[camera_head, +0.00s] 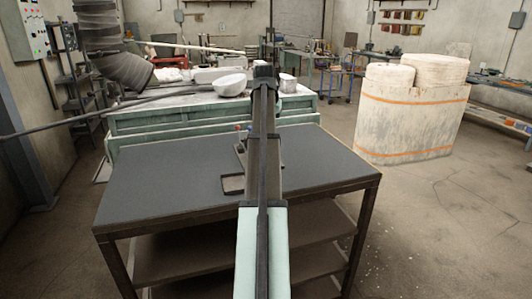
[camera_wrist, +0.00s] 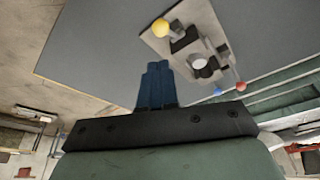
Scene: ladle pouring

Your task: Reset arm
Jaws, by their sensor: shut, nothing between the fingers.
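My gripper (camera_wrist: 157,66) shows in the wrist view with its blue fingers together and nothing between them. It is above the dark grey tabletop (camera_wrist: 95,40), beside a metal fixture (camera_wrist: 222,60) with yellow, red and blue knobs. In the head view my arm reaches straight forward over the grey table (camera_head: 150,185) and hides part of the fixture (camera_head: 233,184). The gripper's fingers cannot be made out there. A ladle with a white bowl (camera_head: 230,86) and a long dark handle (camera_head: 110,107) is left of my arm, by the green bench behind.
The green bench (camera_head: 140,125) stands behind the table, with a small metal pot (camera_head: 288,83) on it. A grey duct (camera_head: 128,70) hangs at the left.

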